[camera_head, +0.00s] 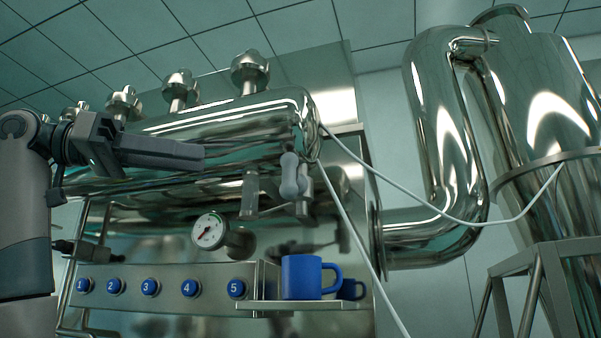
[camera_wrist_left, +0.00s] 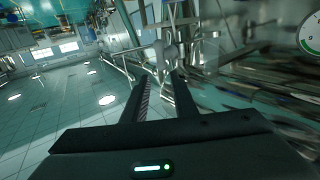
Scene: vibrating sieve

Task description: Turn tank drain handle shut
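The drain handle, a grey rounded lever (camera_head: 290,175), hangs about upright below the right end of the shiny horizontal tank (camera_head: 240,118). My left gripper (camera_head: 203,157) reaches in from the left in front of the tank, with its tips pointing right and short of the handle. In the left wrist view its two fingers (camera_wrist_left: 160,74) stand apart with a gap between them, and nothing is held. A small greyish shape beyond the fingertips there may be the handle, but I cannot tell. My right gripper is not in view.
A pressure gauge (camera_head: 209,231) sits below the tank, above a panel of numbered blue buttons (camera_head: 150,287). A blue mug (camera_head: 301,277) stands on a small shelf (camera_head: 262,305). A thin white cable (camera_head: 430,213) runs from the tank's end to the steel hopper (camera_head: 540,110).

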